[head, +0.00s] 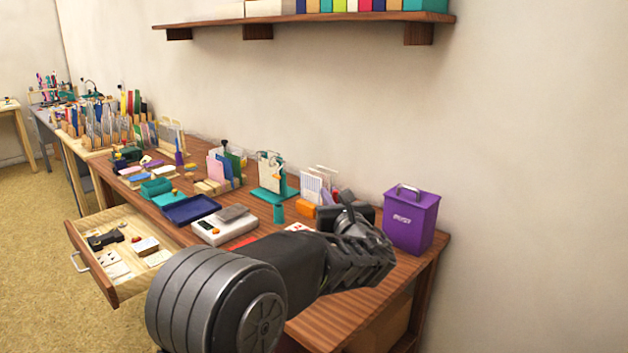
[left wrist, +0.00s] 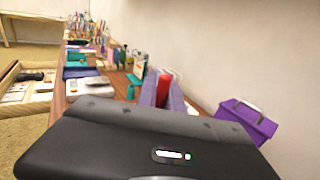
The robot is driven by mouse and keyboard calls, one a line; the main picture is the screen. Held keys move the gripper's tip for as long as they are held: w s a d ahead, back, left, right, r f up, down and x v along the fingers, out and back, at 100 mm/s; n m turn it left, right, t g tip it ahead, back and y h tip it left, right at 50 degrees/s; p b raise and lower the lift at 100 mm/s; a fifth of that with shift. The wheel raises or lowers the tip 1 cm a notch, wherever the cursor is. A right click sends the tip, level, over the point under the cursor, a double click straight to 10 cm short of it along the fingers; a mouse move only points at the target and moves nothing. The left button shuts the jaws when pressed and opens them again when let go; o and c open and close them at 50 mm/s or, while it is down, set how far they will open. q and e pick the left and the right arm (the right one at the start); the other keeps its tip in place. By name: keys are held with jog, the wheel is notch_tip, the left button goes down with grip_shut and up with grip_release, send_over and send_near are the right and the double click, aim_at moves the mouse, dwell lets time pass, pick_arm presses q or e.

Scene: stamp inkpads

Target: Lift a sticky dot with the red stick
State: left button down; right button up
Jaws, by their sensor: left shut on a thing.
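My left gripper (head: 352,208) is over the right part of the wooden table, left of the purple bin. In the left wrist view its fingers (left wrist: 163,98) are shut on the red stick (left wrist: 163,88), which stands up between them. In the head view my own arm and gripper hide the stick. A small white sheet (head: 298,227) lies on the table just left of the gripper, partly hidden; I cannot tell whether it bears sticky dots. My right gripper is in neither view.
The purple lidded bin (head: 410,222) stands at the table's right end; it also shows in the left wrist view (left wrist: 248,122). A white scale (head: 222,228), blue tray (head: 190,209) and teal stand (head: 274,193) lie further left. An open drawer (head: 108,285) juts out at the front left.

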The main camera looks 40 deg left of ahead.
pick_arm(q)
jog(key=s+d+f+m+t+h+b, duration=0.1)
jog(key=d+f+m+t+h+b, duration=0.2)
jog(key=d+f, duration=0.8)
jog(key=s+d+f+m+t+h+b, duration=0.2)
jog(key=d+f+h+b, duration=0.3)
jog(key=d+f, duration=0.6)
jog(key=d+m+h, duration=0.1)
jog(key=d, duration=0.3)
jog(key=shift+s+f+m+t, duration=0.15)
jog(key=shift+f+m+t, duration=0.1)
jog(key=shift+m+t, duration=0.15)
